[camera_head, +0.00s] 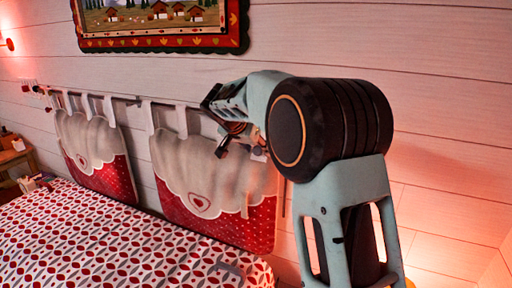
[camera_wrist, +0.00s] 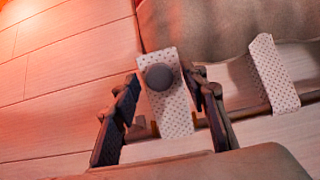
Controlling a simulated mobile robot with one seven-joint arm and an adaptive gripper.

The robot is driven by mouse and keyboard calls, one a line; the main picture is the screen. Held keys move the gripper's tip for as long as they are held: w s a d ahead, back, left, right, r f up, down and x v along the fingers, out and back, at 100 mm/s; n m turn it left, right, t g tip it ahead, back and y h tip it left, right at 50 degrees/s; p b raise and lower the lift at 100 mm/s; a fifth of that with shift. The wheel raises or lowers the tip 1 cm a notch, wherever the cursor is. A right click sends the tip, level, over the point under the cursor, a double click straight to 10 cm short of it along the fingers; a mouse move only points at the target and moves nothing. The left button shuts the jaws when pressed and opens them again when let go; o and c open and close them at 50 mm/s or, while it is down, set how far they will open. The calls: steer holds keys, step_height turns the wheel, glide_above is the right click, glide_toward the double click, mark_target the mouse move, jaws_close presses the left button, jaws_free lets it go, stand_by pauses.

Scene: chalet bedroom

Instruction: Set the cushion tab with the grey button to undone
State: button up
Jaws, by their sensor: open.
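The cushion tab (camera_wrist: 174,112) is a pale strip with small dots, and the round grey button (camera_wrist: 159,77) sits on it. It hangs from the upper edge of the near cushion (camera_head: 172,165), which is grey-white above and red below. In the wrist view my gripper (camera_wrist: 168,82) is open, with one dark finger on each side of the tab. I cannot tell whether either finger touches it. In the head view my gripper (camera_head: 228,143) is at the cushion's upper right corner, where the grey button (camera_head: 257,151) also shows. Part of the tab is hidden there by my arm.
Another tab (camera_wrist: 272,75) is to the right in the wrist view. A second cushion (camera_head: 92,150) hangs from the same rod (camera_head: 133,100) further left. The bed (camera_head: 110,240) with a red-and-white patterned cover lies below. A framed picture (camera_head: 160,44) hangs on the plank wall above.

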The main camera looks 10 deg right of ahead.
steer(key=shift+c, duration=0.3)
jaws_close()
